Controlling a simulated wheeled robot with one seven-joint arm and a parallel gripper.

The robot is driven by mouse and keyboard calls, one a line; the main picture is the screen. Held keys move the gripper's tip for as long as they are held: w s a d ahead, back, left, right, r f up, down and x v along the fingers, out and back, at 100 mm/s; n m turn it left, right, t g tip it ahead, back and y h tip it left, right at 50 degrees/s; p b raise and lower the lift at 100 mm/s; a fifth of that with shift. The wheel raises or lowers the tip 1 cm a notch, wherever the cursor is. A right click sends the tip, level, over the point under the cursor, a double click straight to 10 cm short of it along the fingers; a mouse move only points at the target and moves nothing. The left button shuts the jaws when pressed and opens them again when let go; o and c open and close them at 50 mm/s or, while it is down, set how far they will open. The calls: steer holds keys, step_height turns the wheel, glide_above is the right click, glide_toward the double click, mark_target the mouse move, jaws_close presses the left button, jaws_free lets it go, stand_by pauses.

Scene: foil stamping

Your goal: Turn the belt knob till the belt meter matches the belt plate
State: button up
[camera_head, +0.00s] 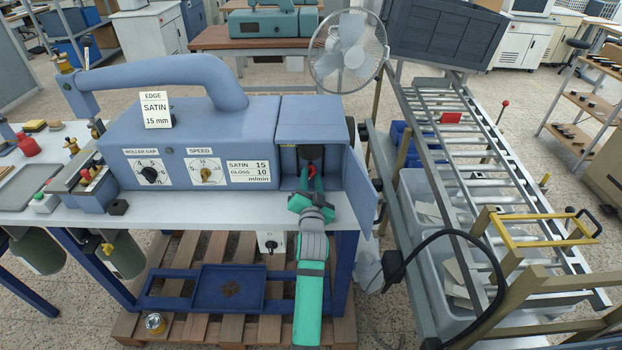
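A blue-grey machine (255,118) stands on a white-topped bench. Its front carries a dark ROLLER GAP knob (149,174), a brass-coloured SPEED knob (208,174) on a numbered dial, and a plate (249,172) reading SATIN 15, GLOSS 10 m/min. I cannot read the SPEED setting. No label I can read says belt. My teal and grey arm reaches up into the open compartment (318,130) at the machine's right end. My gripper (311,170) is inside it, by a dark round part and a small red part. Its fingertips are unclear, and I cannot tell whether it holds anything.
The compartment's open door (361,185) stands right of my arm. An EDGE card (155,109) reads SATIN 15 mm. A roller conveyor (475,160) and bins stand at the right. A fan (349,55) is behind.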

steer(key=shift+s, duration=0.1)
steer(key=s, duration=1)
steer(key=shift+s, duration=0.3)
